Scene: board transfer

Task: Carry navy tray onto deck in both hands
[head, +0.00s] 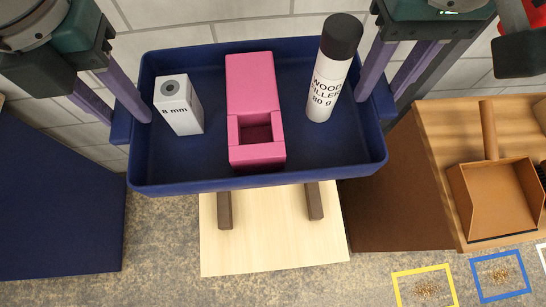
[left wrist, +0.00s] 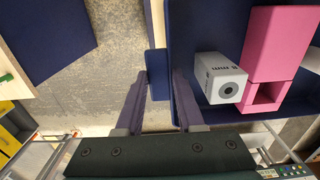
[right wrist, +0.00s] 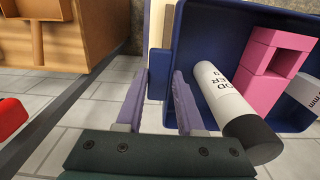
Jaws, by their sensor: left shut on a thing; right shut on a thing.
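The navy tray (head: 160,187) hangs level in front of me, above the floor. My left gripper (head: 129,118) is shut on its left handle, which shows in the left wrist view (left wrist: 156,62). My right gripper (head: 379,100) is shut on its right handle, which shows in the right wrist view (right wrist: 160,60). In the tray stand a white box (head: 180,108) marked 8 mm, a pink block with a square hollow (head: 252,85) and a wood filler can (head: 328,85) with a black cap. A pale wooden board with two dark bars (head: 275,240), perhaps the deck, shows below the tray, partly hidden.
A navy surface (head: 60,210) lies at the left. At the right is a wooden cabinet (head: 440,150) with a brown dustpan (head: 495,195) on top. Yellow (head: 425,288) and blue (head: 500,275) frames with crumbs lie at the lower right. A tiled wall stands behind the tray.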

